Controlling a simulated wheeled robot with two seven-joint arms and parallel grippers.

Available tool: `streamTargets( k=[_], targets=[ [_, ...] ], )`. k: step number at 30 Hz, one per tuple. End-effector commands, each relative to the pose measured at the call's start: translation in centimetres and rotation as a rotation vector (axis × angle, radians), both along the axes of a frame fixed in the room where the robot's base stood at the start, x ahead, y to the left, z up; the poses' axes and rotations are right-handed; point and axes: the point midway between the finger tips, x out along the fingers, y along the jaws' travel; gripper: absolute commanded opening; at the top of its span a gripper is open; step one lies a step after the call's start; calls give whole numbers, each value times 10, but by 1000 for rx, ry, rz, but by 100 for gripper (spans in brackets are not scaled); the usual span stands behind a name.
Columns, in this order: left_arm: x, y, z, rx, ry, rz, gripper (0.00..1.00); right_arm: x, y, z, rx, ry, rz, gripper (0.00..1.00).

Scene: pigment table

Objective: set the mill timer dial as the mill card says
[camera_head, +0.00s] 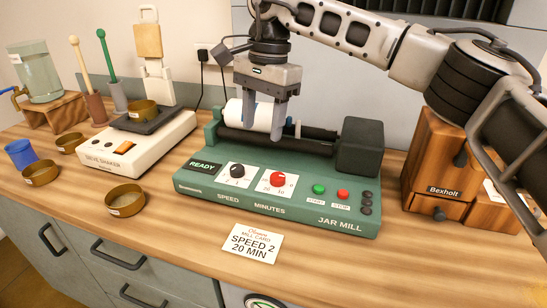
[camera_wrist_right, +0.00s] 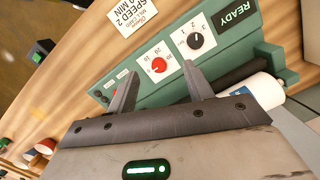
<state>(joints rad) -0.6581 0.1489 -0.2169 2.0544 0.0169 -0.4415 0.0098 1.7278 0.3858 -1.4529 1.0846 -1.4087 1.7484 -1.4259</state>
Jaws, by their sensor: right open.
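The green jar mill (camera_head: 300,215) stands on the wooden counter with a READY display. Its red minutes dial (camera_head: 278,179) sits on a white scale plate and also shows in the right wrist view (camera_wrist_right: 158,65); I cannot read its pointer. The black speed dial (camera_head: 237,171) is to its left. The mill card (camera_head: 252,243) lies in front and reads SPEED 2, 20 MIN. My right gripper (camera_head: 264,126) is open and empty, pointing down above the mill, behind the dials and in front of the white jar (camera_head: 243,116). My left gripper is out of view.
Green start (camera_head: 319,188) and red stop (camera_head: 343,194) buttons sit right of the dials. A sieve shaker (camera_head: 138,148) and several brass sieves stand at left. A wooden drawer box (camera_head: 438,165) stands at right. The counter before the mill is clear except for the card.

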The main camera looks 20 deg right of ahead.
Motion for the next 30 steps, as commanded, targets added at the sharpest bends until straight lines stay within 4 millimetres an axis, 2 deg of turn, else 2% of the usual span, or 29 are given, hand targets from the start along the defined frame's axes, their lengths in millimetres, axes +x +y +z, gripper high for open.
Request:
streamTargets(
  k=[1,3,5,8,24,30],
  targets=[
    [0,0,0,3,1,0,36,4,-15,15,-51,-22,-5,51],
    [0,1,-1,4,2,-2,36,5,-27,26,-96,-35,-6,51],
    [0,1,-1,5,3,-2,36,6,-33,28,-115,-39,-8,51],
    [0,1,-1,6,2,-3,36,6,-35,20,-122,-37,-7,51],
    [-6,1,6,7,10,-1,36,5,-33,-90,-116,-35,-6,51],
    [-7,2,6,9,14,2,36,5,-33,-117,-115,-38,-8,51]
  ],
)
